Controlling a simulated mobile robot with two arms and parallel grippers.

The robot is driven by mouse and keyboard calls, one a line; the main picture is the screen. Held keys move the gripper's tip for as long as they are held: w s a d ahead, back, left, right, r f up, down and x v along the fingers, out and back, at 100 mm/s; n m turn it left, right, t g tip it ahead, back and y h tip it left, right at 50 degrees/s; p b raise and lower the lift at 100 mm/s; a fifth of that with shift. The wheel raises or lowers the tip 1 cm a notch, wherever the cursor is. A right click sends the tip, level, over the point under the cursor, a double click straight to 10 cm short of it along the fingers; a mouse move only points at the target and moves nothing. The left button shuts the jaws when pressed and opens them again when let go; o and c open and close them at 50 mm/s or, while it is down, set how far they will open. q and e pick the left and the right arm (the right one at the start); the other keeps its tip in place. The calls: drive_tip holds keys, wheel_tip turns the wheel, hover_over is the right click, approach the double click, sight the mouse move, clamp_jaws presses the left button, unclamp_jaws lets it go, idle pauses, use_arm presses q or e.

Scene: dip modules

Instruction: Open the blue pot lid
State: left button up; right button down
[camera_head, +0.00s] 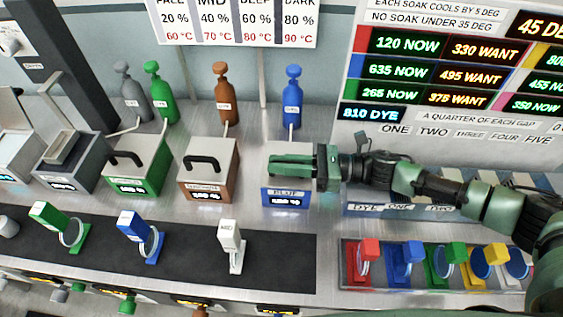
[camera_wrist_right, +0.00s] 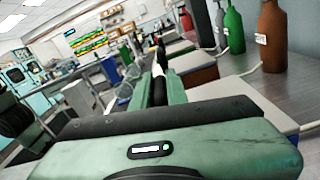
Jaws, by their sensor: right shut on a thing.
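The blue pot (camera_head: 286,196) is a box with a blue front, a "BLUE" label and a small lit display. Its pale lid (camera_head: 291,147) looks flat on the box. My right gripper (camera_head: 272,166) reaches in from the right, over the lid. It is shut on the lid's handle, which the fingers mostly hide in the head view. In the right wrist view, the fingers of my right gripper (camera_wrist_right: 161,88) point away, with a dark piece between them. My left gripper is not in view.
Brown (camera_head: 208,170) and green (camera_head: 138,165) lidded pots stand to the left, with dark handles. A blue bottle (camera_head: 292,98) stands behind the blue pot. Coloured tagged rings stand on the dark strip (camera_head: 185,245) in front and in a tray (camera_head: 346,284) at front right.

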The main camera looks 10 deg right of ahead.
drive_tip(key=shift+r, duration=0.1)
idle(0.6)
drive_tip(key=shift+w+d+r+m, duration=0.1)
drive_tip(key=shift+w+r+m, duration=0.3)
drive_tip(key=shift+r+m, duration=0.2)
drive_tip(key=shift+w+d+r+m, duration=0.1)
drive_tip(key=shift+w+r+m, duration=0.25)
drive_tip(key=shift+r+m, duration=0.25)
drive_tip(key=shift+w+r+m+b, duration=0.4)
drive_tip(key=shift+w+m, duration=0.1)
drive_tip(key=shift+m, duration=0.3)
drive_tip(key=shift+w+d+r+b, duration=0.15)
drive_tip(key=shift+w+r+b, duration=0.35)
drive_tip(key=shift+w+b, duration=0.1)
drive_tip(key=shift+w+d+r+b, duration=0.15)
drive_tip(key=shift+w+r+b, duration=0.3)
drive_tip(key=shift+w+b, duration=0.1)
